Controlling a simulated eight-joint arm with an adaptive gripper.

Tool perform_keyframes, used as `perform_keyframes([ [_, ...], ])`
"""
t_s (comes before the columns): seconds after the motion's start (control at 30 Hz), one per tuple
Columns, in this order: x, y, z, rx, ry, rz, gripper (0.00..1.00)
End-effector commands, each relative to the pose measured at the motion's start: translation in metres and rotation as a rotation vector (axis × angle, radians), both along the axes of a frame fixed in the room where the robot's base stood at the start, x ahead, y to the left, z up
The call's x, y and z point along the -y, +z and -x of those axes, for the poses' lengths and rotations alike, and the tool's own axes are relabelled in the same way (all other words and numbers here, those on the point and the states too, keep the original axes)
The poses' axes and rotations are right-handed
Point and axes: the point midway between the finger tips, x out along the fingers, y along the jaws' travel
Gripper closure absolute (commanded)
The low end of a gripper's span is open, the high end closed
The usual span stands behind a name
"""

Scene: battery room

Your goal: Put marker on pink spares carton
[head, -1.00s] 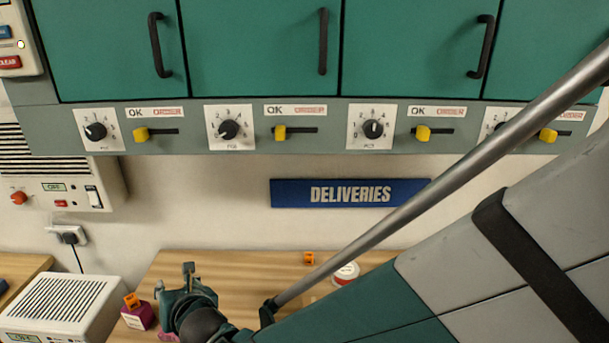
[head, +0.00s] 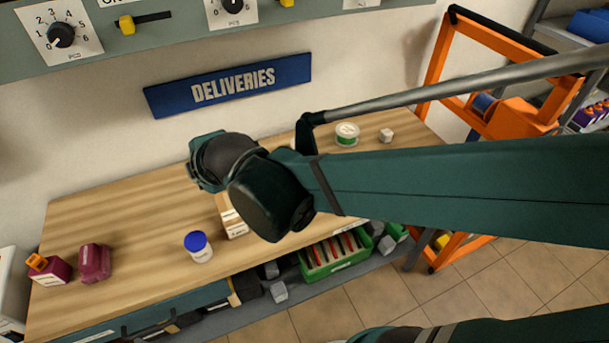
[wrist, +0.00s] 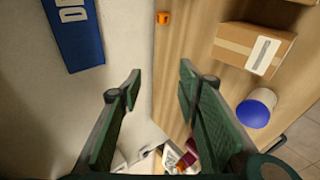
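A small orange block (wrist: 163,17), which may be the marker, sits on the wooden desk near the wall in the wrist view. In the head view I cannot see it; my arm may cover it. The pink carton (head: 52,272) stands at the desk's left end, with another orange piece (head: 37,261) on top. My gripper (wrist: 160,82) is open, with nothing between its fingers. It is above the desk, near the wall, and the orange block lies beyond its fingertips. In the head view my wrist hides the fingers.
A dark pink pouch (head: 94,263) lies beside the pink carton. A blue-lidded white jar (head: 198,248) and a cardboard box (head: 233,218) stand near the front edge. A round tub (head: 347,134) and white cube (head: 386,135) are at right. The left-middle desk is clear.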

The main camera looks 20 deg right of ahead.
Motion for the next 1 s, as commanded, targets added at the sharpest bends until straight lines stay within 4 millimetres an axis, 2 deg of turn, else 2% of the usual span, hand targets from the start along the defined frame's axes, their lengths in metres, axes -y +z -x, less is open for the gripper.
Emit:
perform_keyframes([
  [0.03,0.018,0.001,0.005,-0.024,-0.062,-0.042,0.66],
  [0.1,0.038,0.003,0.011,-0.057,-0.149,-0.108,0.66],
  [0.5,0.138,0.006,0.066,-0.213,-0.653,-0.485,0.66],
  [0.8,0.194,0.003,0.118,-0.294,-1.035,-0.767,0.66],
  [1.0,0.215,-0.001,0.145,-0.324,-1.224,-0.909,0.66],
])
